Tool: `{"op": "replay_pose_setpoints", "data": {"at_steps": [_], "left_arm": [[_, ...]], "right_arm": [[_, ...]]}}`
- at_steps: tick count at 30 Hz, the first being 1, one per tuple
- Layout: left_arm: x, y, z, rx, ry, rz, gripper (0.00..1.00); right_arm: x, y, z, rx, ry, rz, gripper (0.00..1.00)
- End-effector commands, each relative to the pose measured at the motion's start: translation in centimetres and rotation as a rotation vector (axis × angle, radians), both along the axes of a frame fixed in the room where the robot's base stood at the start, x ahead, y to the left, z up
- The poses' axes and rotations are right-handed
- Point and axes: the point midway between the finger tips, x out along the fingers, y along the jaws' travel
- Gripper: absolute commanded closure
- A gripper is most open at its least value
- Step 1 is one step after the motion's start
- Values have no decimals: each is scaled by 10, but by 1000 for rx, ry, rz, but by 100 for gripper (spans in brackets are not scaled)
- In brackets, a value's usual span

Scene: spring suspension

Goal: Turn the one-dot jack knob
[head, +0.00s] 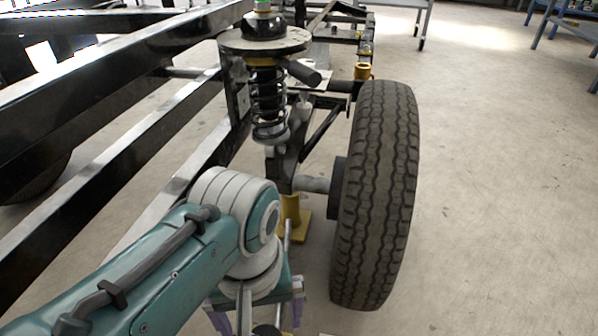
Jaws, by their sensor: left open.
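My left gripper (258,316) is at the bottom edge, pointing down, below the grey wrist of my teal left arm. Its jaws are spread open; the fingertips are cut off by the picture edge. A yellow jack stand (296,222) stands on the floor just beyond my wrist, partly hidden by it. A thin metal rod (287,240) runs down beside the gripper. A dark rounded part (268,330) shows low between the jaws; I cannot tell what it is. No one-dot mark on a jack knob can be made out. My right gripper is not in view.
A large tyre (375,195) stands close to the right of the gripper. The coil spring (268,98) and its round top plate (264,42) are above. Black frame rails (110,150) fill the left. The floor (500,200) on the right is clear.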

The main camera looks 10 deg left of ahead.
Motion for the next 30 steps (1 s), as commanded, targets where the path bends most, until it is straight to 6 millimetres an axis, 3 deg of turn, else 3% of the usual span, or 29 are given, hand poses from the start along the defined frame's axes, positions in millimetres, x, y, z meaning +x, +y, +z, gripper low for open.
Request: {"op": "replay_pose_setpoints", "data": {"at_steps": [9, 15, 26, 30], "left_arm": [[0, 1, -60, 0, -1, -3, 1], [1, 1, -86, 1, -2, -3, 1], [1, 1, -88, 1, -2, -3, 1], [1, 1, -88, 1, -2, -3, 16]], "right_arm": [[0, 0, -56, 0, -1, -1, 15], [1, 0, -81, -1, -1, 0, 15], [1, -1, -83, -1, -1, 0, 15], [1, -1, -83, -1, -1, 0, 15]]}}
